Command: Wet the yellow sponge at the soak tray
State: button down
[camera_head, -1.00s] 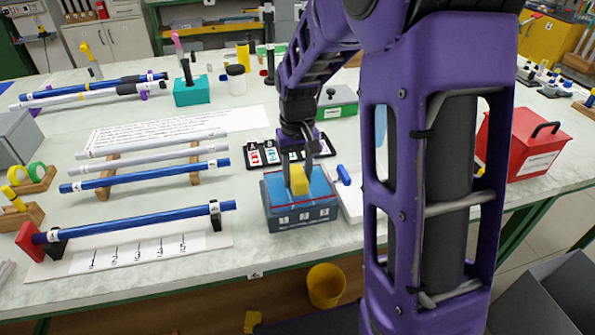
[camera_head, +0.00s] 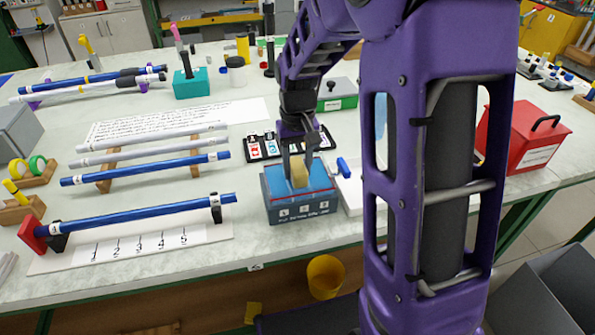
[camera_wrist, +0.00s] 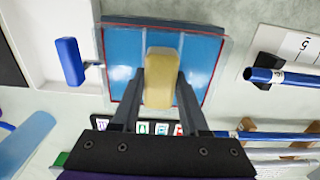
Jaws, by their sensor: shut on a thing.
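The yellow sponge (camera_head: 300,172) is between the fingers of my gripper (camera_head: 298,174), which is shut on it. It looks dull tan-yellow in the wrist view (camera_wrist: 160,75). The soak tray (camera_head: 302,211) is a dark blue-grey open box with lettering on its front, bright blue liquid and a red line around the inside. My gripper points down into the tray, with the sponge over or in the liquid. The wrist view shows the tray (camera_wrist: 165,23) around the sponge; how deep the sponge sits cannot be told.
A blue-handled tool (camera_head: 343,167) on a white board is right of the tray. A black card holder (camera_head: 262,147) and green box (camera_head: 337,95) stand behind. Blue and white rods on racks (camera_head: 145,174) fill the left. A red box (camera_head: 524,137) is at the right.

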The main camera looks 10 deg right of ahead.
aim_at(298, 165)
jog(key=shift+r+p, duration=1.95)
jog(key=shift+r, duration=0.75)
jog(key=shift+r+p, duration=1.65)
jog(key=shift+r, duration=0.4)
